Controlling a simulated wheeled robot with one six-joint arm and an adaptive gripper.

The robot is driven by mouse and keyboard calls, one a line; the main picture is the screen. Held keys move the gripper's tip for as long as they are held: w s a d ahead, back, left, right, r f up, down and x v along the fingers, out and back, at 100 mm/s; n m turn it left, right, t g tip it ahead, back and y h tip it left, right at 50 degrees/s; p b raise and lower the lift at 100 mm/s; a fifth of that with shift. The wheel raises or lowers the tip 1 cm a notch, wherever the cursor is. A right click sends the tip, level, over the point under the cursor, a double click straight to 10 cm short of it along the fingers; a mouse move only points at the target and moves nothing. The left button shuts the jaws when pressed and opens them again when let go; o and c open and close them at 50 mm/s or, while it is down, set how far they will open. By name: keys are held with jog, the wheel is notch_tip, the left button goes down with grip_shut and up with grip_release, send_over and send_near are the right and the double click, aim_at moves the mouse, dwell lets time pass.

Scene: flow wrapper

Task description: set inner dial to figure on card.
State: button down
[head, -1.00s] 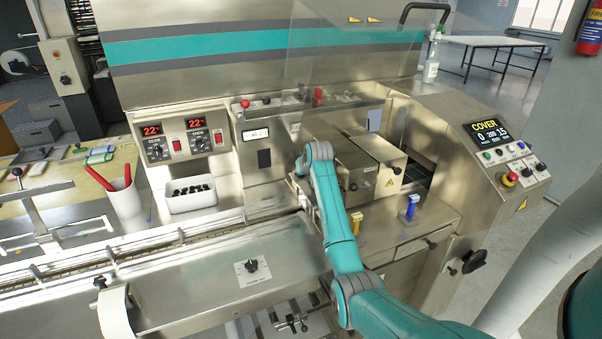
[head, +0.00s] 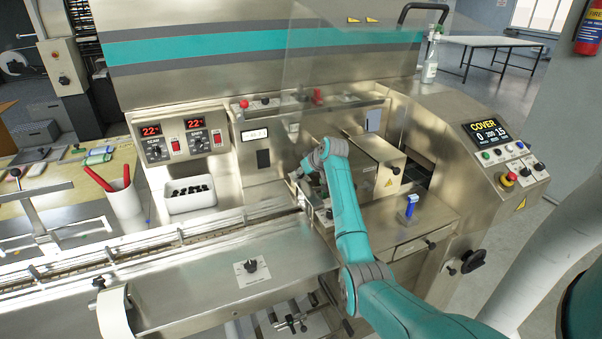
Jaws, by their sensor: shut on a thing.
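My gripper (head: 299,173) is at the silver housing left of the boxy metal covers, below the small display panel. It is small in view and partly hidden by my wrist. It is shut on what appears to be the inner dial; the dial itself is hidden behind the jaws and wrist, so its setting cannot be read. A small pale card (head: 373,120) is on the machine behind the metal covers; its figure is too small to read. A black knob (head: 396,170) shows on the right-hand metal cover (head: 378,165).
A clear guard (head: 340,60) hangs above my wrist. A blue-handled part (head: 410,206) stands on the ledge to the right. The control panel (head: 487,133) reads COVER. A white bin of black parts (head: 190,203) and a cup with red pens (head: 125,202) are left.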

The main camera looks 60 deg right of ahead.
jog(key=c, duration=0.9)
grip_release()
jog(key=shift+s, duration=0.1)
jog(key=v, duration=1.2)
